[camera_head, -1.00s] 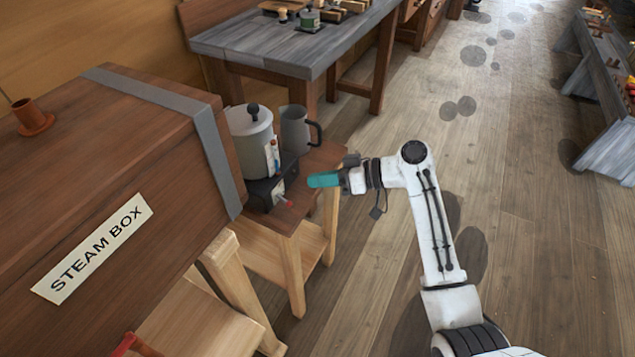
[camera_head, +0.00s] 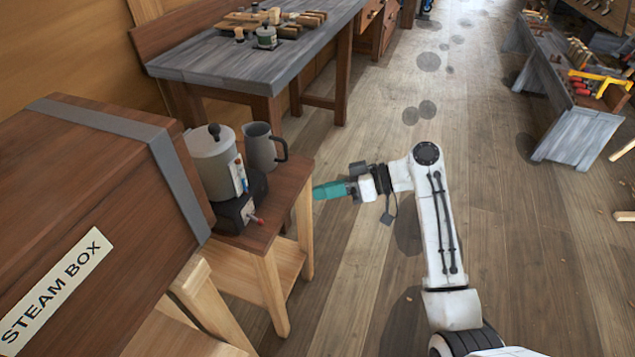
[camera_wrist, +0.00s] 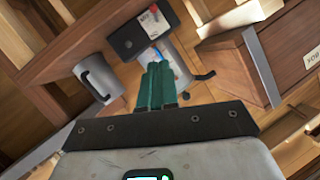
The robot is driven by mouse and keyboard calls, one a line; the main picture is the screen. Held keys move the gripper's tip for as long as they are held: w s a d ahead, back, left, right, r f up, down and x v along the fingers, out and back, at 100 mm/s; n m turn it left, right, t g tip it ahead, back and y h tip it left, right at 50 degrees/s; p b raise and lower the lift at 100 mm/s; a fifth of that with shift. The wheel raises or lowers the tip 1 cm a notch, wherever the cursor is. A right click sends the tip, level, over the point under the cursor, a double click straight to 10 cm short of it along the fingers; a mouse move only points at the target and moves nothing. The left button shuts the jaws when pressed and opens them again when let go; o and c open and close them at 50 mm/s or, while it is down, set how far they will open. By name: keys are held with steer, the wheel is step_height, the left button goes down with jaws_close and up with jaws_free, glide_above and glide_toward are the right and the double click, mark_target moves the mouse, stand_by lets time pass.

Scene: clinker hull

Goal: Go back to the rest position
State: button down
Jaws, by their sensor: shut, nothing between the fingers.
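My gripper (camera_head: 330,190) has teal fingers and is shut with nothing between them. In the head view it points left, over the floor just right of the small wooden stand. My white arm bends at an elbow above the floor. In the wrist view the closed teal fingers (camera_wrist: 158,86) show in the middle, in front of the stand with the pot and mug.
The small stand (camera_head: 282,212) holds a grey lidded pot (camera_head: 212,165) on a dark burner (camera_head: 238,208) and a grey mug (camera_head: 262,148). The steam box (camera_head: 95,180) is at left. A grey-topped workbench (camera_head: 255,60) stands behind.

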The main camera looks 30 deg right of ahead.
steer(key=s+a+f+m+g+h+p, duration=0.1)
steer(key=s+a+f+m+g+h, duration=0.15)
steer(key=s+f, duration=0.4)
steer(key=s+a+f+m+g+h+p, duration=0.1)
steer(key=s+a+f+h, duration=0.3)
steer(key=s, duration=0.3)
steer(key=s+d+m+g+h+p, duration=0.1)
steer(key=s+d+h, duration=0.1)
steer(key=s, duration=0.7)
steer(key=s+d+m+g+h+p, duration=0.1)
steer(key=s+d+m+g+h, duration=0.1)
steer(key=s, duration=0.8)
steer(key=shift+d+h, duration=0.2)
steer(key=shift+h, duration=0.65)
steer(key=shift+a+r+g, duration=0.1)
steer(key=shift+g, duration=0.15)
